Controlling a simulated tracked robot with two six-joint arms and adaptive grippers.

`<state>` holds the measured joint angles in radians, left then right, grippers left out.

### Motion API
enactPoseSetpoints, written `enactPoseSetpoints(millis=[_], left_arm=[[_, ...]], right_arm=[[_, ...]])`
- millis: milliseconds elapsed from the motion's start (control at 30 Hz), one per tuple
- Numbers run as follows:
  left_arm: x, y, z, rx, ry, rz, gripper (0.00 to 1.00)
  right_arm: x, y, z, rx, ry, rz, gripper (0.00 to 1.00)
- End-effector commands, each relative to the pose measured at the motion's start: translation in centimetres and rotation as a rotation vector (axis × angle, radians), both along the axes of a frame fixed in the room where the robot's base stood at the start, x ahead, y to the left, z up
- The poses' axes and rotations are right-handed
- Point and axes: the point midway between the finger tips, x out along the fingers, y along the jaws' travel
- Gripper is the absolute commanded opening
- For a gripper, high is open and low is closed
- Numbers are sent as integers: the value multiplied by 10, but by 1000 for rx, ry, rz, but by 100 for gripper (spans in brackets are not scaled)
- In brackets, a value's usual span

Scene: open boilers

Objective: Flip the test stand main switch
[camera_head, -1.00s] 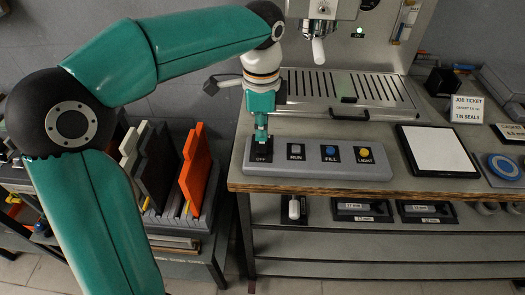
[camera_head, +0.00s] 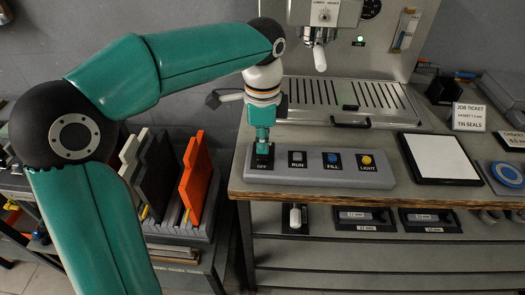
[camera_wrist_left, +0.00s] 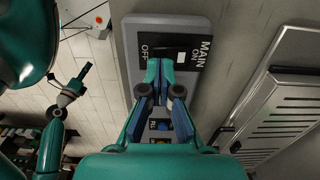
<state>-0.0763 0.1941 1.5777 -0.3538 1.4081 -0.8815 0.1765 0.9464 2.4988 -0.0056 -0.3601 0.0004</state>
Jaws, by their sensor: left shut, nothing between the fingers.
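The main switch is on a black plate (camera_head: 262,165) at the left end of the grey button panel (camera_head: 378,179). In the left wrist view the plate (camera_wrist_left: 192,40) reads MAIN, ON and OFF, and a small white patch (camera_wrist_left: 181,57) shows on it. My left gripper (camera_head: 263,150) is shut and empty, pointing down at the switch. In the wrist view its fingertips (camera_wrist_left: 160,66) cover part of the switch toward OFF. I cannot tell whether they touch it or which way the switch sits. My right gripper (camera_wrist_left: 86,70) is small at the left of the wrist view, away from the panel.
RUN (camera_head: 297,158), FILL (camera_head: 332,160) and LIGHT (camera_head: 367,161) buttons sit to the right on the same panel. The espresso machine's drip tray (camera_head: 350,100) is behind it. A white pad (camera_head: 440,157) lies to the right. The bench's front edge (camera_head: 400,195) is near the panel.

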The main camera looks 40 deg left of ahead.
Motion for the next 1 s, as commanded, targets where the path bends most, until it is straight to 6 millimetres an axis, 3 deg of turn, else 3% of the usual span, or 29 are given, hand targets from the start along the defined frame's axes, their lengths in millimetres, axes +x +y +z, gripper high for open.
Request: enactPoseSetpoints(millis=[1000], left_arm=[[0,0,-6,0,0,1,0]], right_arm=[[0,0,-4,0,0,0,36]])
